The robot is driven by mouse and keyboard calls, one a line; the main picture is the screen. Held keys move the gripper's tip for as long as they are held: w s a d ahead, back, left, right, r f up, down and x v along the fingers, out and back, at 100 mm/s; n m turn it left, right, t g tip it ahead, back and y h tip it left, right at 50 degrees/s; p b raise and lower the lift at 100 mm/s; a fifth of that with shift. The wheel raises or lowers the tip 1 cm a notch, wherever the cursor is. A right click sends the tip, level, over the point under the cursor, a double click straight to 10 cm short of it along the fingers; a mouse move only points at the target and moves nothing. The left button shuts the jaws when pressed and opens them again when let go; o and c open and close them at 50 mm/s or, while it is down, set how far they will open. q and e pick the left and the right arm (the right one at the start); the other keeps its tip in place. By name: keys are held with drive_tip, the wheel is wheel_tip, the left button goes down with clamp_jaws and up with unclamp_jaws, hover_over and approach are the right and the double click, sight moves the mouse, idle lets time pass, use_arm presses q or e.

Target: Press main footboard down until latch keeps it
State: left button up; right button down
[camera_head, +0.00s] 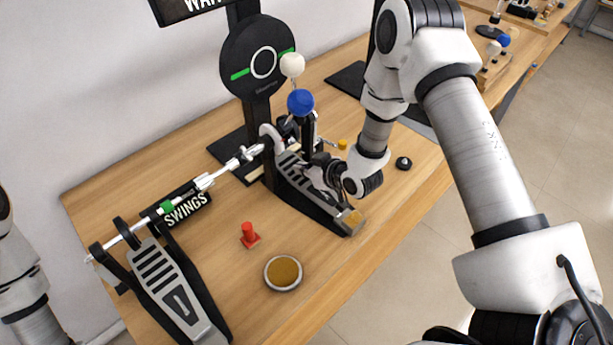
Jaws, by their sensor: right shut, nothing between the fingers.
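The main footboard (292,176) is a grey slotted plate on a black pedal base (316,209), below the round black disc near the middle of the table. A yellow-brown block (352,218) sits at its near end. My right gripper (314,172) is shut and empty, right at the footboard's upper surface; I cannot tell whether it touches. The right wrist hides part of the board. No latch can be made out clearly. Of my left arm only links show at the left edge; its gripper is out of view.
A second pedal (172,283) stands at the front left, joined by a silver rod (207,182) to the main one. A SWINGS sign (186,209), red peg (249,236), round brass-topped pad (283,273) and black knob (403,163) stand nearby. White (292,65) and blue balls (300,102) rise behind.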

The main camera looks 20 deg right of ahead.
drive_tip(key=shift+s+f, duration=0.15)
drive_tip(key=shift+f, duration=0.5)
drive_tip(key=shift+d+r+p, duration=0.1)
drive_tip(key=shift+r+p, duration=1.2)
drive_tip(key=shift+r, duration=0.75)
drive_tip(key=s+d+p, duration=0.1)
drive_tip(key=s, duration=0.2)
drive_tip(key=s+d+p, duration=0.1)
drive_tip(key=s, duration=0.3)
drive_tip(key=s+d+p, duration=0.1)
drive_tip(key=s+d, duration=0.1)
drive_tip(key=s, duration=0.2)
drive_tip(key=shift+s, duration=0.15)
drive_tip(key=shift+r+p, duration=0.3)
drive_tip(key=shift+p, duration=0.15)
wheel_tip(320, 180, up, 4)
drive_tip(key=p, duration=0.3)
drive_tip(key=shift+s+f, duration=0.1)
drive_tip(key=shift+f, duration=0.15)
